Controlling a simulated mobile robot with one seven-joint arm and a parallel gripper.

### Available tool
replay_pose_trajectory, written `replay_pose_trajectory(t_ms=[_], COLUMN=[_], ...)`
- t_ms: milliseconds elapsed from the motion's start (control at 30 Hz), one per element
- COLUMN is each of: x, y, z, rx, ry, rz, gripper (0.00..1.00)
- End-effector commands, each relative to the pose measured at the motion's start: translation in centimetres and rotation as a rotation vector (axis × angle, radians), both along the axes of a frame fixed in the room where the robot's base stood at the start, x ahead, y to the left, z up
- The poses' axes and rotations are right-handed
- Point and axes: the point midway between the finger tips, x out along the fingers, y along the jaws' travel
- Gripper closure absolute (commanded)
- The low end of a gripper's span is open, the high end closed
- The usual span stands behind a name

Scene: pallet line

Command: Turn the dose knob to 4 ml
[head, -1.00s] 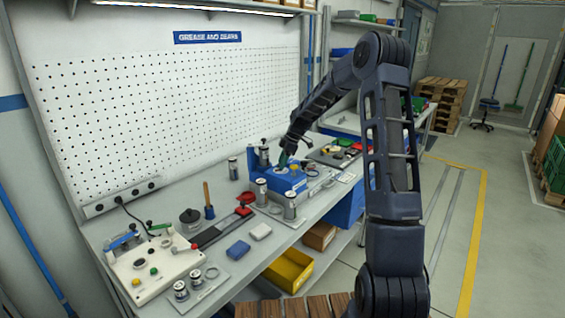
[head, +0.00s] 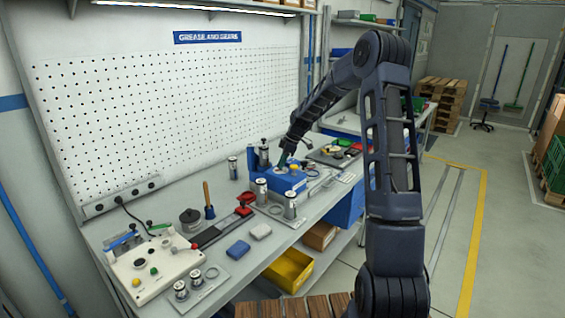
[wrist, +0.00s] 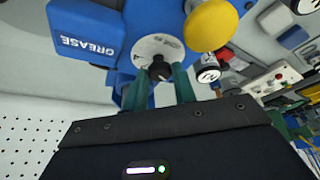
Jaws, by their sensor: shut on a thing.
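The blue grease dispenser (head: 289,178) stands on the bench in the middle of the head view. In the wrist view its blue body (wrist: 85,30) carries the word GREASE. A black dose knob (wrist: 160,71) sits on a pale round dial (wrist: 157,48) there. A yellow round button (wrist: 211,24) sits just right of the dial. In the head view my gripper (head: 284,160) reaches down to the dispenser, its fingertips hard to make out.
Metal canisters (head: 290,205) stand close around the dispenser. A white control box (head: 153,265), a blue block (head: 238,249) and a red clamp (head: 244,205) lie nearer on the bench. A yellow bin (head: 289,270) is below. A perforated board (head: 170,110) backs the bench.

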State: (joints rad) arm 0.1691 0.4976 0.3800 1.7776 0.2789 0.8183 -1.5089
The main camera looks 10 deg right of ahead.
Motion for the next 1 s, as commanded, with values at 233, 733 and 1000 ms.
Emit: replay_pose_trajectory(t_ms=[233, 733, 1000], x=[-0.23, -0.59, -0.70], y=[0.05, 0.39, 0.55], z=[0.03, 0.07, 0.10], rx=[0.000, 0.000, 0.000], ry=[-0.001, -0.002, -0.003], rz=[-0.183, -0.656, -0.896], gripper=[0.96, 0.96, 0.96])
